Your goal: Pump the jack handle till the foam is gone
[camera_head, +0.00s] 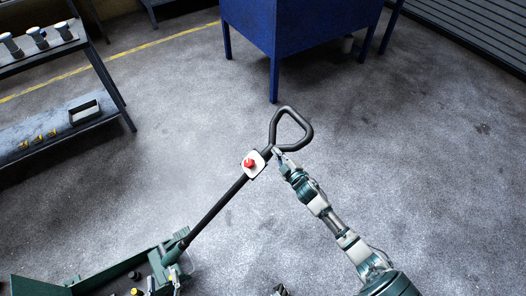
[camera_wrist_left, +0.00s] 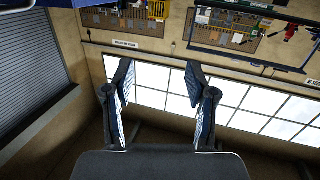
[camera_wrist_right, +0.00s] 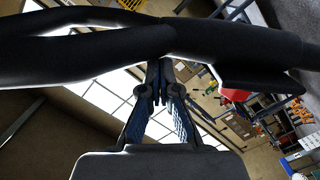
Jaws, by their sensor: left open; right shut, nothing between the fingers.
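The jack handle is a long black bar with a loop grip (camera_head: 308,131) at its upper end. It slants up to the right from the green jack body (camera_head: 95,281), which is cut off at the lower left. My right gripper (camera_head: 277,152) is at the lower side of the loop. In the right wrist view its fingers (camera_wrist_right: 160,80) are shut together and empty, close to the black grip (camera_wrist_right: 110,40); contact is unclear. My left gripper (camera_wrist_left: 158,72) is open and empty in the left wrist view. I cannot make out any foam.
A white plate with a red knob (camera_head: 249,163) sits on the handle below the loop. A blue cabinet (camera_head: 300,25) stands behind. A shelf unit (camera_head: 60,120) with small parts stands at the left. The grey floor on the right is clear.

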